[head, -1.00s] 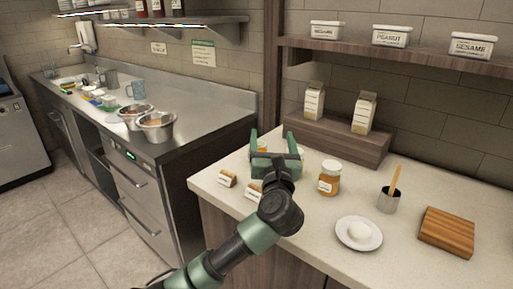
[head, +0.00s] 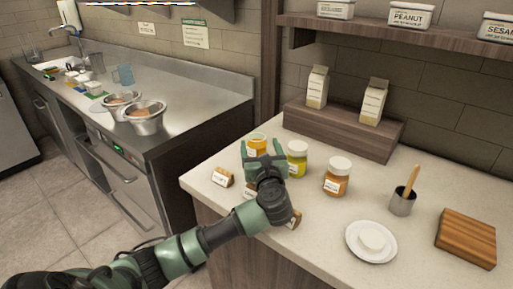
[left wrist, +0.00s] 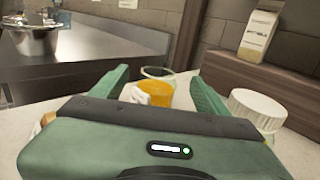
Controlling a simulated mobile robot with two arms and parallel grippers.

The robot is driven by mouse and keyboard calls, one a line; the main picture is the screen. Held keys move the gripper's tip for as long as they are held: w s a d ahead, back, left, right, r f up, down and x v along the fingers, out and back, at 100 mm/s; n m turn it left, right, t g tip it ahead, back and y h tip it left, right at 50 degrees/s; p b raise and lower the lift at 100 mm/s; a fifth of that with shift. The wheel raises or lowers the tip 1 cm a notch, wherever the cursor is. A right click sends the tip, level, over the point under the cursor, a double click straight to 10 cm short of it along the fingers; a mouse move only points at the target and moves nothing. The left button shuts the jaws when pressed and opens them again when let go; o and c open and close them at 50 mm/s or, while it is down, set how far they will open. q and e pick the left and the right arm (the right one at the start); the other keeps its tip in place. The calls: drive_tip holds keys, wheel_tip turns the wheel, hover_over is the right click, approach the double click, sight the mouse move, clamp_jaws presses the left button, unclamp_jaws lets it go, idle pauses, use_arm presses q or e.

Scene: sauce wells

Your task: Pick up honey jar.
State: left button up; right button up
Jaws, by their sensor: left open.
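A jar with amber-yellow contents (head: 257,140) stands on the pale counter, just beyond my left gripper (head: 263,150). In the left wrist view the amber jar (left wrist: 158,93) shows between the spread fingers, with a pale label and a greenish rim. The left gripper is open and holds nothing. A yellow-green jar with a white lid (head: 297,160) stands just right of the gripper. An orange-brown jar with a white lid (head: 337,178) stands further right. I cannot read the jar labels, so which is honey is not certain. My right gripper is not in view.
Small label blocks, one of them here (head: 222,177), stand near the counter's left edge. Two cartons stand on a wooden riser (head: 380,140) behind. A metal cup (head: 402,202), a white plate (head: 385,255) and a wooden board (head: 466,240) are to the right.

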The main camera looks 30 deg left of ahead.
sight(258, 138)
use_arm(q)
drive_tip(key=x, duration=0.5)
drive_tip(key=shift+w+a, duration=0.1)
drive_tip(key=shift+a, duration=0.1)
drive_tip(key=shift+w+a, duration=0.2)
drive_tip(key=shift+w, duration=0.1)
drive_tip(key=c, duration=1.4)
clamp_jaws()
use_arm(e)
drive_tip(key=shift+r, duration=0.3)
use_arm(q)
drive_tip(key=shift+r, duration=0.1)
